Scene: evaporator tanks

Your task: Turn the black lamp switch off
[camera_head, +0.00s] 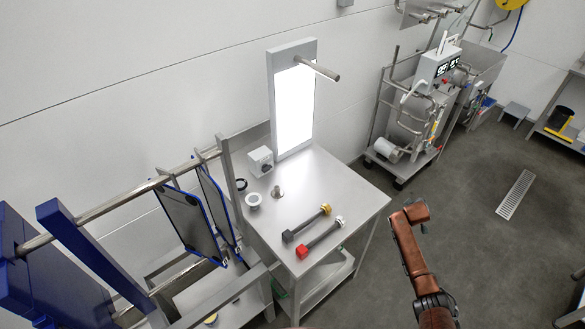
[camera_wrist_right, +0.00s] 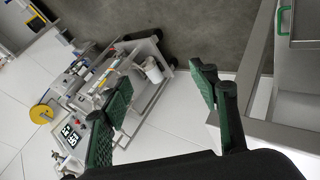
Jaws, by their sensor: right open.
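The lamp is a tall grey-framed panel (camera_head: 294,108) with a bright white lit face, standing at the back of the steel table. A small light box with a dark spot on its side (camera_head: 261,161) sits beside the lamp's foot. It may hold the black switch, but it is too small to be sure. My right gripper (camera_wrist_right: 162,72) is open, with green-padded fingers apart and nothing between them. It is away from the box, which does not show in the right wrist view. My left gripper is not in view.
Two hammer-like tools, one black (camera_head: 306,224) and one red-headed (camera_head: 321,237), lie on the steel table (camera_head: 345,195). A round knob and a white cup are near the box. A rod juts from the lamp. Framed blue-edged plates (camera_head: 190,222) stand left. Open floor lies right.

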